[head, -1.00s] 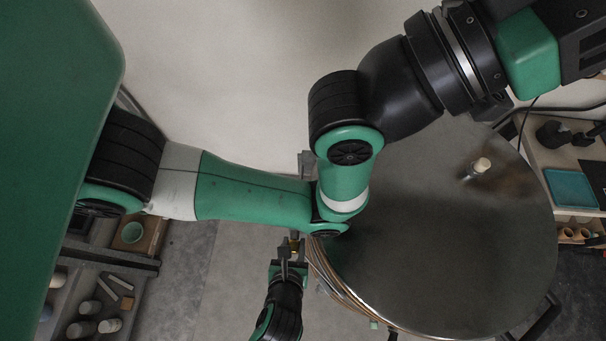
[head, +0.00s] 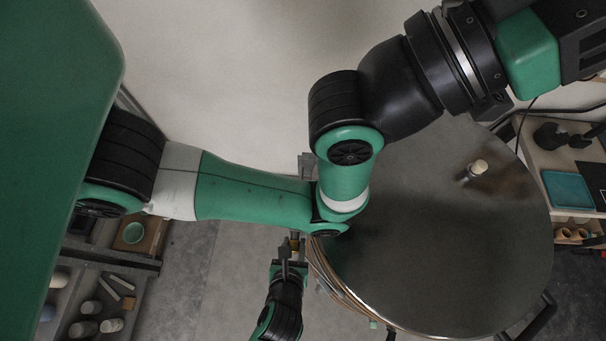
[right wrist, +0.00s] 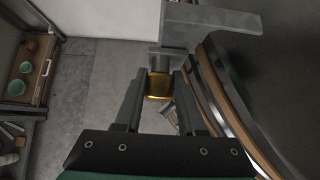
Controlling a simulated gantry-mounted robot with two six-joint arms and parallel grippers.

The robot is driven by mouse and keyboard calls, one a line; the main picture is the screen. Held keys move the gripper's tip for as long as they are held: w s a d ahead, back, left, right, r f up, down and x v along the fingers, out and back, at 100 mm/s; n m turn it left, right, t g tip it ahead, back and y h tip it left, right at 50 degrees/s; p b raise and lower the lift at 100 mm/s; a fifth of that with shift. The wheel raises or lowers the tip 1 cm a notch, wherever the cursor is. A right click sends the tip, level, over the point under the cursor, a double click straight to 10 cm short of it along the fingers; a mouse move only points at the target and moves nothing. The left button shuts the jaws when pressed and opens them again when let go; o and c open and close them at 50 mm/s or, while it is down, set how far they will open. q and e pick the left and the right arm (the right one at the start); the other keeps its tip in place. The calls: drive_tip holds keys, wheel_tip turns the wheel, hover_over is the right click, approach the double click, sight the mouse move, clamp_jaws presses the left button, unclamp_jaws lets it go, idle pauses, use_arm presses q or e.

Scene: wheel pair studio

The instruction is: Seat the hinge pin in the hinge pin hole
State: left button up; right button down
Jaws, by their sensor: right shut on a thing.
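The hinge pin (right wrist: 159,87) is a short brass-coloured piece between the fingertips of my right gripper (right wrist: 160,92) in the right wrist view. The gripper is shut on it. Its far end meets or lies just under a grey bracket (right wrist: 210,20); I cannot tell whether it is touching. No pin hole is visible. In the head view my right gripper (head: 291,250) is at the lower middle, pointing up the picture, with a bit of brass at its tips, partly covered by my arm. My left gripper is not in view.
A large dark round disc (head: 440,240) with a banded rim stands right of the gripper, close to it. A pale knob (head: 479,167) is on the disc. Benches with small items stand at the lower left and right. Grey floor is clear left of the gripper.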

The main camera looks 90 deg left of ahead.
drive_tip(key=shift+a, duration=0.1)
drive_tip(key=shift+c, duration=2.1)
unclamp_jaws()
drive_tip(key=p+v, duration=0.1)
drive_tip(key=v, duration=1)
drive_tip(key=shift+d+r+p, duration=0.2)
drive_tip(key=shift+d+p, duration=0.05)
drive_tip(key=shift+p, duration=0.05)
